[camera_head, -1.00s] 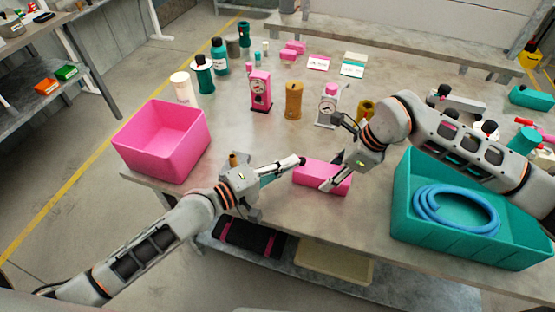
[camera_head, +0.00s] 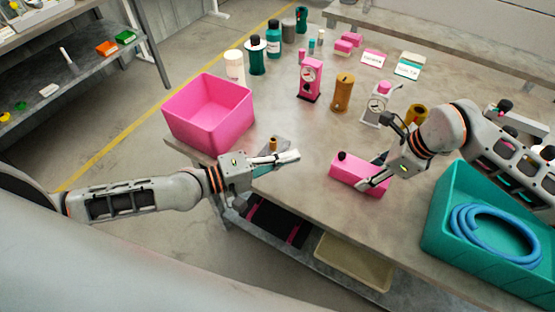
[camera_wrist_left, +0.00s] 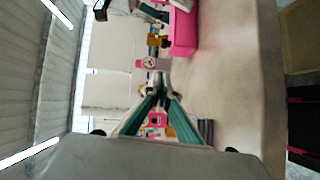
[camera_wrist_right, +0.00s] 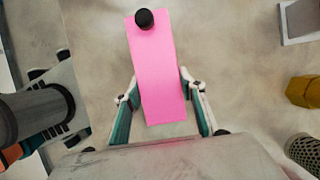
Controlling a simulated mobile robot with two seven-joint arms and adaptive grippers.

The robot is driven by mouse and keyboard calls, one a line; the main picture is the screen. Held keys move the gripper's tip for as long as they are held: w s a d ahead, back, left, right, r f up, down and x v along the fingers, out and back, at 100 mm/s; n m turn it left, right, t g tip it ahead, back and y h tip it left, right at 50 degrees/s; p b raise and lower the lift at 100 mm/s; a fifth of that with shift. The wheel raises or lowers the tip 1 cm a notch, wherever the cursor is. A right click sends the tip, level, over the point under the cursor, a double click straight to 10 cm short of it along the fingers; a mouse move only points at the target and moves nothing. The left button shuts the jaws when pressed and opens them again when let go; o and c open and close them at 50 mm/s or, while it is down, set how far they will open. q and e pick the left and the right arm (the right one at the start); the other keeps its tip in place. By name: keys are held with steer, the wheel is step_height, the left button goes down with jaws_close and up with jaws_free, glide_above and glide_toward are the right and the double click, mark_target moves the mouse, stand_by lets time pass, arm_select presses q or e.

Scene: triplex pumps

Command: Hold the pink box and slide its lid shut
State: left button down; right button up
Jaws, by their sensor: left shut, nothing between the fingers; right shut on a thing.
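The small pink box (camera_head: 350,172) lies on the table near its front edge, with a dark round knob (camera_head: 342,155) on top at its left end. In the right wrist view the pink box (camera_wrist_right: 157,75) points away from the gripper, with the knob (camera_wrist_right: 144,19) at its far end. My right gripper (camera_head: 372,184) is shut on the box's near end, one finger on each side. My left gripper (camera_head: 297,155) is shut and empty, to the left of the box and apart from it. Whether the lid is fully closed cannot be told.
A large open pink bin (camera_head: 208,112) stands at the table's left, and a teal bin (camera_head: 445,225) with a blue hose (camera_head: 495,235) at the right. Pink and white dial devices, a brown canister (camera_head: 342,93) and bottles stand behind.

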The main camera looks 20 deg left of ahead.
arm_select(q)
steer(key=shift+v, duration=1.55)
arm_select(e)
steer(key=o, duration=1.3)
steer(key=shift+c, duration=0.2)
steer(key=shift+r, duration=0.15)
